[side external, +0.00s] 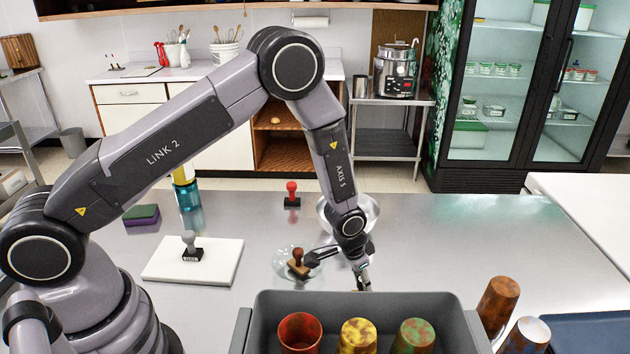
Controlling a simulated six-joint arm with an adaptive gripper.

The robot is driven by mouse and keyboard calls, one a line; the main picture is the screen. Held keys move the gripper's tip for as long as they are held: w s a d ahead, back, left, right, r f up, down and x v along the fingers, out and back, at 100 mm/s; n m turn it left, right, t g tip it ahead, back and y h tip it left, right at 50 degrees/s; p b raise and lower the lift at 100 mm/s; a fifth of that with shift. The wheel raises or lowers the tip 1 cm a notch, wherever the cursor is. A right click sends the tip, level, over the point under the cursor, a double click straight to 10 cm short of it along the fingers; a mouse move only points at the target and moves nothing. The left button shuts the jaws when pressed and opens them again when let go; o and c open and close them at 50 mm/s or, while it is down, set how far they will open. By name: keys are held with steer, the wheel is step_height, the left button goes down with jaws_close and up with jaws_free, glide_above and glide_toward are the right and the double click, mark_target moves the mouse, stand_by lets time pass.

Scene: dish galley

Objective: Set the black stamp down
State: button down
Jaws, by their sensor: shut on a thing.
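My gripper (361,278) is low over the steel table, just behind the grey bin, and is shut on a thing. The held thing is almost wholly hidden by the fingers and the bin's rim; I take it to be the black stamp, but its shape does not show. A brown wooden stamp (298,262) stands on a clear glass plate (282,270) left of my gripper. A red-handled stamp (292,195) stands farther back. A grey-handled stamp (189,243) stands on a white board (222,262).
The grey bin (365,302) with several coloured cups is in front of my gripper. A metal bowl (368,213) is behind my wrist. A sponge (142,215) and a bottle (187,190) are at the back left. More cups (499,300) stand right of the bin.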

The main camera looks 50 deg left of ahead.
steer(key=shift+f, duration=0.1)
steer(key=c, duration=0.9)
jaws_free()
steer(key=s+a+r+n, duration=0.1)
steer(key=s+a+r, duration=0.25)
steer(key=r, duration=0.65)
steer(key=s+a+r+t, duration=0.1)
steer(key=s+a+r, duration=0.25)
steer(key=r, duration=0.75)
steer(key=s+a+r+n, duration=0.15)
steer(key=s+r, duration=0.25)
steer(key=r, duration=0.6)
steer(key=s+a+r, duration=0.3)
steer(key=s, duration=0.6)
steer(key=s+a+r+n+t+y, duration=0.1)
steer(key=s+a+r, duration=0.2)
steer(key=s, duration=0.6)
steer(key=shift+s+a+r+t, duration=0.15)
steer(key=shift+s+r+t, duration=0.15)
steer(key=shift+r, duration=0.1)
